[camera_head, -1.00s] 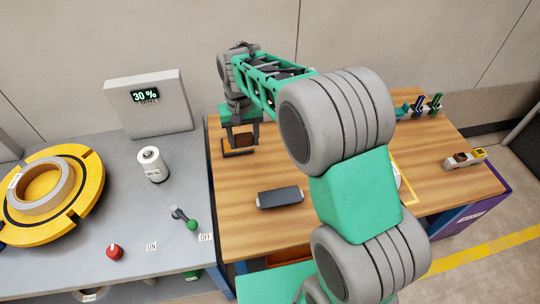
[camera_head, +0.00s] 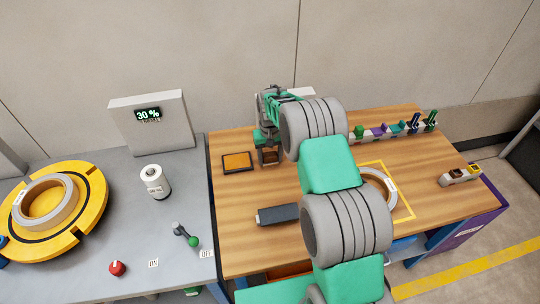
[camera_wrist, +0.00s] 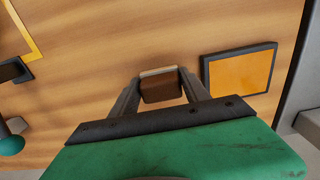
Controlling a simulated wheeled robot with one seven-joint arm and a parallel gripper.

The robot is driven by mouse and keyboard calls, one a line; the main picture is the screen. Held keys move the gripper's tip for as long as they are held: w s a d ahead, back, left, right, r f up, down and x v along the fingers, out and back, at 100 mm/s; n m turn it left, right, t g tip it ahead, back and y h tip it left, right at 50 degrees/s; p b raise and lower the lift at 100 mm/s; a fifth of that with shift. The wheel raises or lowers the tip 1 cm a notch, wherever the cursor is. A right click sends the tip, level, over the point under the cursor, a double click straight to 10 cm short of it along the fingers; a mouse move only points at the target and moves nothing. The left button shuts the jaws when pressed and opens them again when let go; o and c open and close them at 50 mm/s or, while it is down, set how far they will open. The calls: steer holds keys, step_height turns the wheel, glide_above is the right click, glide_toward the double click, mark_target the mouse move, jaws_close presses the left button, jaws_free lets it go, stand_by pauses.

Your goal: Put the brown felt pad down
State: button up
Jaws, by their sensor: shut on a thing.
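The brown felt pad (camera_wrist: 160,92) is a small dark brown block with a pale tan edge. My gripper (camera_wrist: 161,80) is shut on it, one finger at each side. In the head view my gripper (camera_head: 268,157) hangs over the back left of the wooden table, just right of a dark-framed tray (camera_head: 238,170) with a bare orange inside. This tray also shows right of the pad in the wrist view (camera_wrist: 205,75). The pad is apart from the tray, over bare wood. I cannot tell how high it is above the table.
A dark grey block (camera_head: 278,214) lies nearer the front. A ring (camera_head: 380,190) lies in a yellow outlined square, partly behind my arm. Several coloured items (camera_head: 395,128) line the back right. A grey bench (camera_head: 110,225) with a yellow turntable adjoins left.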

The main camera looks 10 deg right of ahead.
mark_target(270, 155)
steer(key=o, duration=1.2)
steer(key=s+r+t+b, duration=0.1)
steer(key=s+r, duration=0.3)
steer(key=r, duration=0.6)
steer(key=s+r+b, duration=0.1)
steer(key=s+r, duration=0.2)
steer(key=r, duration=0.7)
steer(key=s+t, duration=0.2)
steer(key=s, duration=2)
steer(key=shift+a+r, duration=0.15)
steer(key=shift+r, duration=0.3)
